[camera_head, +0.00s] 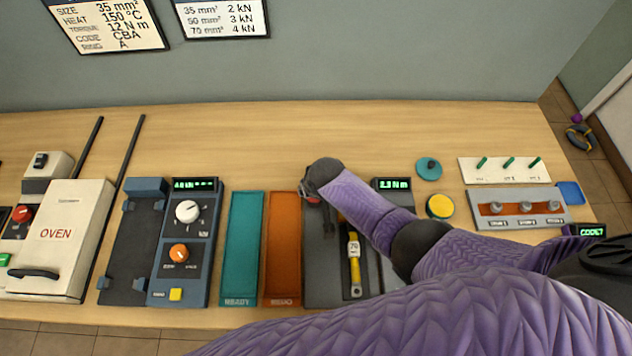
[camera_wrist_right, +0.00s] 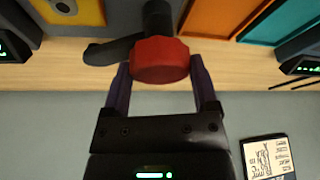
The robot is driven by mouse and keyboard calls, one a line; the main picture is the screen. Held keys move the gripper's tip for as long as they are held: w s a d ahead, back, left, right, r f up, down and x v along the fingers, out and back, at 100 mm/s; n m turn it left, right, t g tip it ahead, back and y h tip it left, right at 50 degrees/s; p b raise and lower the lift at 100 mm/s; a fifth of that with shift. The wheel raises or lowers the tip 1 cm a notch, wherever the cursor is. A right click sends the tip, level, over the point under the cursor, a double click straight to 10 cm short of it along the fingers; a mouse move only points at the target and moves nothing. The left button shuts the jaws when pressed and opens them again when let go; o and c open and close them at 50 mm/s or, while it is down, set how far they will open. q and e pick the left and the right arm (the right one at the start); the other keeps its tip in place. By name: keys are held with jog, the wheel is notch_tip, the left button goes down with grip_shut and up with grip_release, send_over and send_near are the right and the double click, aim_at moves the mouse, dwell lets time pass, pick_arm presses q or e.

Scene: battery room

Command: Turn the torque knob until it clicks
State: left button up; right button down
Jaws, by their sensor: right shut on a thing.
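A red knob (camera_wrist_right: 160,62) sits between the fingers of my right gripper (camera_wrist_right: 162,85) in the right wrist view, with a finger on each side. My right gripper (camera_head: 311,190) is shut on it over the dark grey torque station (camera_head: 320,285). In the head view my wrist hides most of the knob, and only a sliver of red shows. The station's small green display (camera_head: 393,184) reads about 2.3 N m. A yellow-handled torque wrench (camera_head: 354,268) lies on the station. A wall sign (camera_head: 108,22) lists torque 12 N m. My left gripper is not in view.
Orange (camera_head: 282,250) and teal (camera_head: 243,250) trays lie left of the station. Further left stand a blue press unit (camera_head: 165,280) and an oven (camera_head: 60,235). To the right are a yellow-topped round part (camera_head: 439,206) and a grey rack (camera_head: 480,220). The back of the table is clear.

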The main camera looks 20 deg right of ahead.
jog(key=m+h, duration=0.1)
jog(key=m, duration=0.2)
jog(key=shift+a, duration=0.15)
jog(key=shift+m+g+h+b, duration=0.4)
jog(key=shift+m+h+b, duration=0.25)
jog(key=shift+m, duration=1.35)
grip_release()
jog(key=shift+r, duration=0.1)
jog(key=p+v, duration=0.9)
jog(key=p, duration=0.2)
jog(key=shift+a+r, duration=0.25)
